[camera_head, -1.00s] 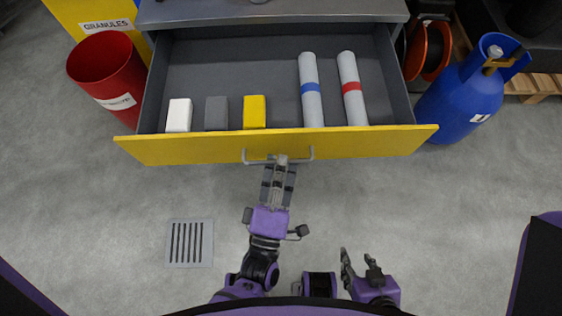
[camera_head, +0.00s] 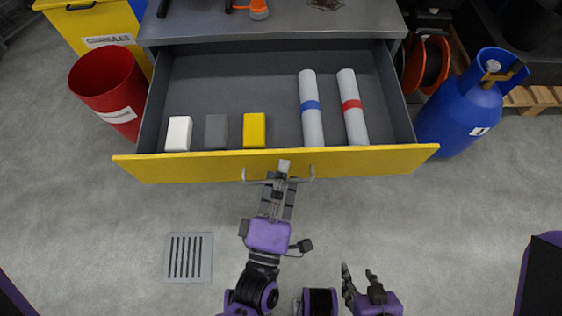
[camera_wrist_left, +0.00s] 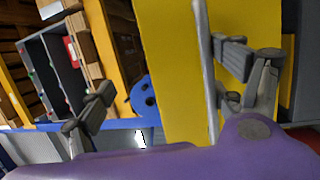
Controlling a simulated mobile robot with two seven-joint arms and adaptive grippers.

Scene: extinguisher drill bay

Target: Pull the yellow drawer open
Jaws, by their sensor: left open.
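The yellow drawer (camera_head: 210,168) stands pulled out from the grey cabinet, its inside showing. Its grey bar handle (camera_head: 306,177) is at the middle of the front; the bar also crosses the left wrist view (camera_wrist_left: 206,75) beside the yellow front (camera_wrist_left: 170,60). My left gripper (camera_head: 279,182) is at the handle. In the left wrist view its fingers (camera_wrist_left: 168,85) are spread apart with the bar between them, nearer the right finger. Whether a finger touches the bar I cannot tell. My right gripper (camera_head: 361,277) is open and empty low in the head view, away from the drawer.
The drawer holds white (camera_head: 179,134), grey (camera_head: 216,131) and yellow (camera_head: 254,130) blocks and two banded rolls (camera_head: 311,110) (camera_head: 352,108). A red bin (camera_head: 103,85) stands left, a blue cylinder (camera_head: 462,112) right. A floor grate (camera_head: 188,258) lies front left; the floor around is clear.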

